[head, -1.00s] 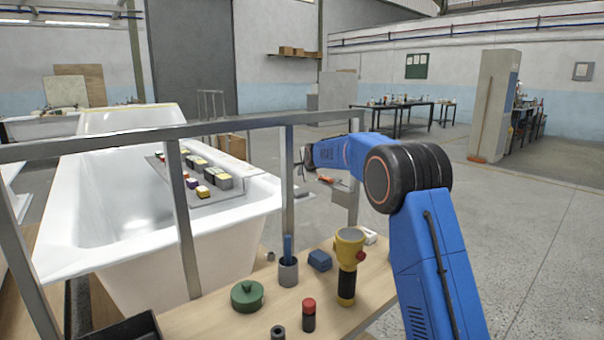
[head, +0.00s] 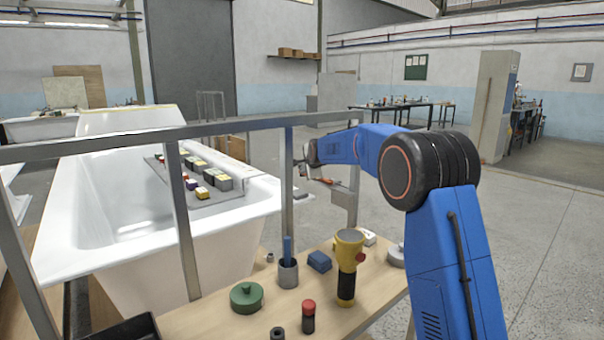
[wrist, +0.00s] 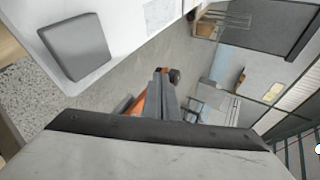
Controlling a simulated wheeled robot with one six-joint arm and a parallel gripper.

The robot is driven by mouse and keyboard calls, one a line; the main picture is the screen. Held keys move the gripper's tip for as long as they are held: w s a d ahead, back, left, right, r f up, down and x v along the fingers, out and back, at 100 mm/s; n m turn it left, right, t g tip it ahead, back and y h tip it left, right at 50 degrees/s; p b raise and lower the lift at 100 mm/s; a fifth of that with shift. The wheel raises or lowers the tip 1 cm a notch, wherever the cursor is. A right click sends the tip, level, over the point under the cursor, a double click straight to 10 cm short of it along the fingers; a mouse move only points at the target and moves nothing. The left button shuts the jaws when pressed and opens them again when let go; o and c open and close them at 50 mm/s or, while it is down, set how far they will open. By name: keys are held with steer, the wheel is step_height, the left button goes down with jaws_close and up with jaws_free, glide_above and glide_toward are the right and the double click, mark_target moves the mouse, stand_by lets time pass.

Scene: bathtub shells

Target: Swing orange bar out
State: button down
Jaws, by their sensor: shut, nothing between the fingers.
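The orange bar (wrist: 139,104) shows in the wrist view as a short orange strip beside and beyond my gripper's fingers, with a dark round knob at its far end. Most of its length is hidden behind the fingers. My gripper (wrist: 166,92) is shut, with nothing held between its fingers. In the head view my gripper (head: 302,170) is small, at the end of the blue arm behind the grey rail. A small orange-red piece (head: 325,180) shows just below the wrist there, probably the bar. I cannot tell whether the fingers touch it.
A grey metal rail frame (head: 240,126) stands between the camera and the white bathtub (head: 110,190). Open floor lies at the right.

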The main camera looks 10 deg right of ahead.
steer(key=v, duration=1.1)
steer(key=shift+s, duration=0.25)
steer(key=shift+s+r, duration=0.1)
steer(key=s+d+f+n+g, duration=0.1)
steer(key=s+d+n, duration=0.2)
steer(key=s, duration=0.8)
steer(key=s+d+f+n+g+h, duration=0.1)
steer(key=s+d+n, duration=0.1)
steer(key=s, duration=0.9)
steer(key=s+d+f+n+g, duration=0.1)
steer(key=s+d+n, duration=0.2)
steer(key=s, duration=0.8)
steer(key=s+d+f+n+g, duration=0.1)
steer(key=s+f, duration=0.4)
steer(key=s, duration=0.5)
steer(key=s+d+f+n+g, duration=0.1)
steer(key=s+f+n, duration=0.3)
steer(key=s, duration=0.7)
steer(key=s+d+f+n+g, duration=0.2)
steer(key=s+f, duration=0.4)
steer(key=s, duration=0.5)
steer(key=shift+f+n+h, duration=0.4)
steer(key=shift+n, duration=0.2)
